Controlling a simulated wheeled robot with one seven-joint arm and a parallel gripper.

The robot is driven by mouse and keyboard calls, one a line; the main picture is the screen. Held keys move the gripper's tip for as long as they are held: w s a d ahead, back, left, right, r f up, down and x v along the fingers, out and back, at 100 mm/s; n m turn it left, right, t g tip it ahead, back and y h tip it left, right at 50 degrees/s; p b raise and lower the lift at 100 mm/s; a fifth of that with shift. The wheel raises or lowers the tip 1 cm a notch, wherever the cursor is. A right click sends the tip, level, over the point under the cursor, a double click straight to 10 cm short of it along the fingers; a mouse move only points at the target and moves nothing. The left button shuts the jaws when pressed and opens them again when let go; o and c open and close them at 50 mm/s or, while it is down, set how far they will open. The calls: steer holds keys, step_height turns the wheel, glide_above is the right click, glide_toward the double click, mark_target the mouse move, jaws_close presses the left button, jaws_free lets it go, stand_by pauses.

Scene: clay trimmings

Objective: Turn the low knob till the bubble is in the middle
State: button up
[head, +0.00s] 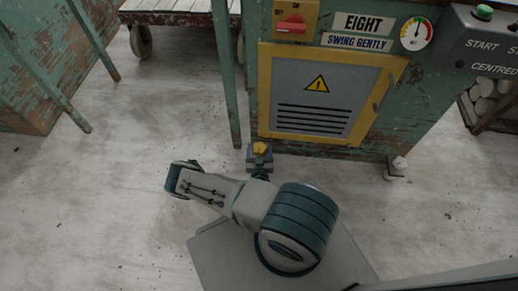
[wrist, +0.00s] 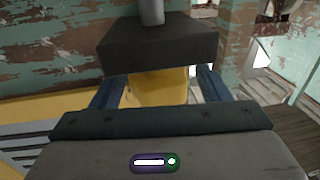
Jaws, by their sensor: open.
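The low knob (head: 260,148) is yellow and sits near the floor at the machine's bottom front edge. In the wrist view the yellow knob (wrist: 158,88) lies between the two blue fingers, below a dark block with a grey rod. My gripper (wrist: 160,92) is open, with one finger on each side of the knob; I cannot tell whether either touches it. In the head view my gripper (head: 260,161) is at the knob, partly hidden by my own arm. No bubble can be made out in either view.
The green machine (head: 420,110) has a yellow-framed panel (head: 315,95), a red switch (head: 291,25) and a round dial (head: 416,33). A grey control box (head: 480,45) reads "CENTRED". Another foot (head: 396,168) stands at right.

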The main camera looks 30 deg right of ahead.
steer(key=shift+m+h, duration=0.3)
steer(key=shift+h, duration=0.1)
